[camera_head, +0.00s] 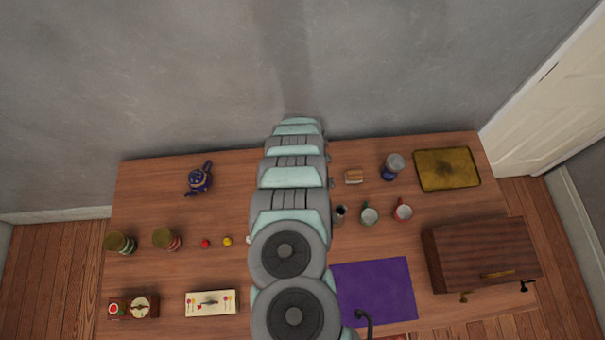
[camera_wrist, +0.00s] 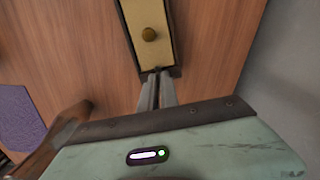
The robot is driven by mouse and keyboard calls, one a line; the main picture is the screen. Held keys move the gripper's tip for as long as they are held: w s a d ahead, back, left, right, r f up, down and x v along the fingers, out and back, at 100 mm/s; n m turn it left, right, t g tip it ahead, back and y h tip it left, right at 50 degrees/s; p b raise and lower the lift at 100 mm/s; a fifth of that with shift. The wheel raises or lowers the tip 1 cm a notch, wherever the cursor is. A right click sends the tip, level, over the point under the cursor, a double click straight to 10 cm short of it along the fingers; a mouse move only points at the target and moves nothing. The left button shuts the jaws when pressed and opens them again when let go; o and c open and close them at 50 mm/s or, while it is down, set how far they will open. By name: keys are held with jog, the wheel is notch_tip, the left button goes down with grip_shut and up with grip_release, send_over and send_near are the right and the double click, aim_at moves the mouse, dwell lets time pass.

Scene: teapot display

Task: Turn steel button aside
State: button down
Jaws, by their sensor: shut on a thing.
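A small dark metal piece, apparently the steel button (camera_wrist: 158,71), sits at the panel's near end. My gripper's two narrow fingers are close together and shut on it; the grip itself is partly hidden. In the head view my arm covers the middle of the table, and neither my gripper nor the steel button can be made out.
A brown wooden cabinet (camera_head: 478,245) stands at the table's right, near a purple mat (camera_head: 388,290). Mugs (camera_head: 369,215), a blue teapot (camera_head: 199,179), a yellow tray (camera_head: 447,169) and a cream lever board (camera_head: 211,303) stand around. A brown wooden part (camera_wrist: 55,140) is left of my gripper.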

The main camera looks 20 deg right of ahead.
jog(key=shift+n, duration=0.4)
jog(key=n, duration=0.2)
jog(key=shift+n, duration=0.4)
jog(key=n, duration=0.3)
jog(key=shift+n, duration=0.3)
jog(key=n+p, duration=0.1)
jog(key=n, duration=0.6)
dwell(0.9)
jog(key=c, duration=1.6)
grip_release()
